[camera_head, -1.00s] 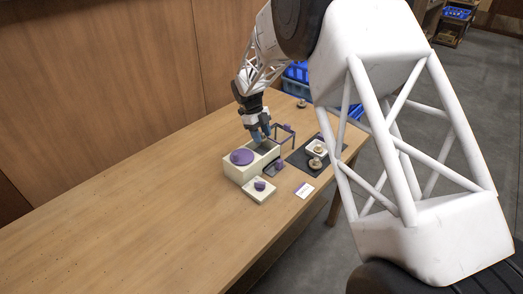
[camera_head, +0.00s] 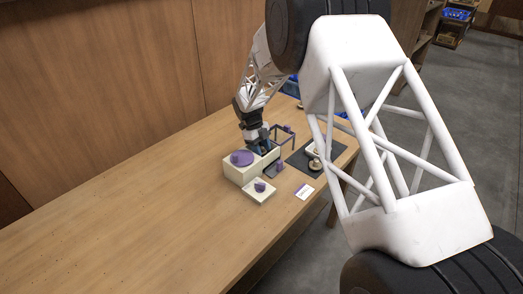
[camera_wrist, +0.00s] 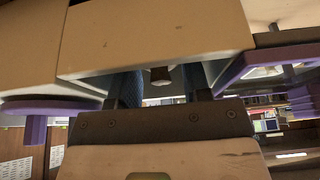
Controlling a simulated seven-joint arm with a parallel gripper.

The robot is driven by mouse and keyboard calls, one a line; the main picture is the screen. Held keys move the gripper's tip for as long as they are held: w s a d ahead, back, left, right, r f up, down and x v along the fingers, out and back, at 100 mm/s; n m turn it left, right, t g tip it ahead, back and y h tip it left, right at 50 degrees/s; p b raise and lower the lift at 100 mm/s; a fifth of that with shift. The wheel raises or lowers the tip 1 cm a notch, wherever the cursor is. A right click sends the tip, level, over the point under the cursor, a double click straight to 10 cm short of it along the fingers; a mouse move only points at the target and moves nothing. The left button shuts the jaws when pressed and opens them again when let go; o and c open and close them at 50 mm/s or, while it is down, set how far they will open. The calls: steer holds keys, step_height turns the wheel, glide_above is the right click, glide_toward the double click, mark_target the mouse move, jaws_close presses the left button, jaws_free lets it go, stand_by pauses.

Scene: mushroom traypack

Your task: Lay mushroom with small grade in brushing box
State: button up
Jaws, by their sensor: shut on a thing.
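A cream box (camera_head: 233,175) stands on the table in the head view, with a round purple lid (camera_head: 243,158) with a knob on its left part. My gripper (camera_head: 265,148) points down at the box's right part, its fingertips low at the opening and partly hidden. In the wrist view my gripper (camera_wrist: 160,88) has its blue fingers close around a small brownish mushroom (camera_wrist: 160,76), of which only a small part shows. A cream wall (camera_wrist: 155,40) stands in front of the fingers and hides the rest. I cannot tell whether the mushroom touches the box floor.
A smaller cream box with a purple knob (camera_head: 259,187) sits in front. A dark mat (camera_head: 298,160) with a mushroom (camera_head: 315,164) lies to the right, beside a purple-framed stand (camera_head: 285,131). A white card (camera_head: 304,191) lies near the front edge. The table's left side is clear.

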steer(key=shift+f, duration=0.35)
steer(key=shift+f, duration=0.1)
steer(key=o, duration=0.4)
steer(key=v, duration=1.2)
stand_by(0.6)
steer(key=shift+s+r, duration=0.1)
steer(key=shift+r, duration=0.1)
